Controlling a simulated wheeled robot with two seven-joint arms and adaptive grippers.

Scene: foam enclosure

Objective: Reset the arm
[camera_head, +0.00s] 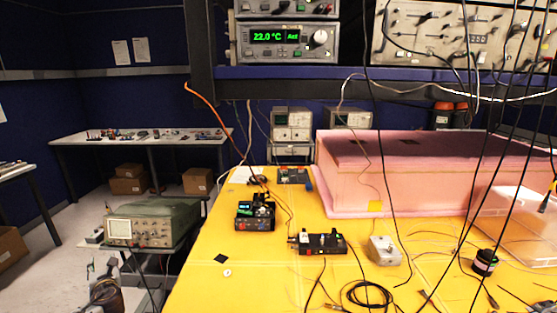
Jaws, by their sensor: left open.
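My left gripper (101,274) is at the bottom left, low beside the oscilloscope cart and left of the yellow-topped table (190,290). It is small and dark against the floor, its fingers point up, and it looks open with nothing between them. Most of my left arm is cut off by the bottom edge. I do not see my right gripper.
A green-grey oscilloscope (150,225) stands close by the left gripper. The table bears a black device (255,215), a black box (320,243), a grey box (384,251), a pink foam enclosure (400,180) and loose cables. Cables hang at the right.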

